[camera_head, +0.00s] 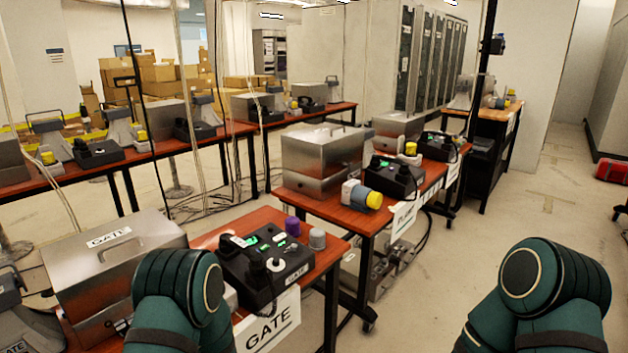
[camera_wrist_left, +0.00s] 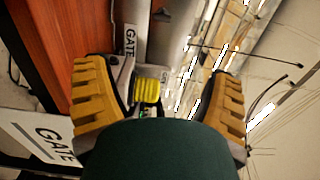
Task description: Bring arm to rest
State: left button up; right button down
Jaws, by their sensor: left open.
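My left gripper (camera_wrist_left: 160,75) shows in the left wrist view with its two ridged yellow-brown fingers spread wide apart. A yellow ribbed part (camera_wrist_left: 147,91) shows in the space between the fingers; I cannot tell its distance, but nothing is clamped. In the head view my green left arm (camera_head: 180,290) rises at the bottom in front of the nearest table, and its gripper is hidden. My right arm (camera_head: 550,280) stands at the bottom right; its gripper is not in view.
The nearest red-brown table (camera_head: 325,255) bears a metal box (camera_head: 85,255) and a GATE sign (camera_head: 268,325). The floor (camera_head: 440,270) between the tables and my right arm is clear.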

pick_arm(q)
jog(key=s+a+f+n+g, duration=0.1)
jog(key=s+a+f+g, duration=0.2)
jog(key=s+f+g, duration=0.5)
jog(key=s+d+f+n+g+h, duration=0.1)
jog(key=s+d+f+g+h, duration=0.15)
jog(key=s, duration=0.35)
jog(key=s+d+f+n+g+h, duration=0.1)
jog(key=s+d+f+g+h, duration=0.2)
jog(key=s, duration=0.4)
jog(key=s+d+n+g+h, duration=0.1)
jog(key=s+d+h, duration=0.1)
jog(key=d+h, duration=0.4)
jog(key=s+d+n+g+h, duration=0.1)
jog(key=s+d+n+h, duration=0.2)
jog(key=d, duration=0.5)
jog(key=w+d+r+n+t+h, duration=0.1)
jog(key=w+d+n+t+h, duration=0.1)
jog(key=w+t, duration=0.4)
jog(key=shift+w+d+n+h, duration=0.3)
jog(key=shift+w+d+h, duration=0.3)
jog(key=shift+w, duration=0.25)
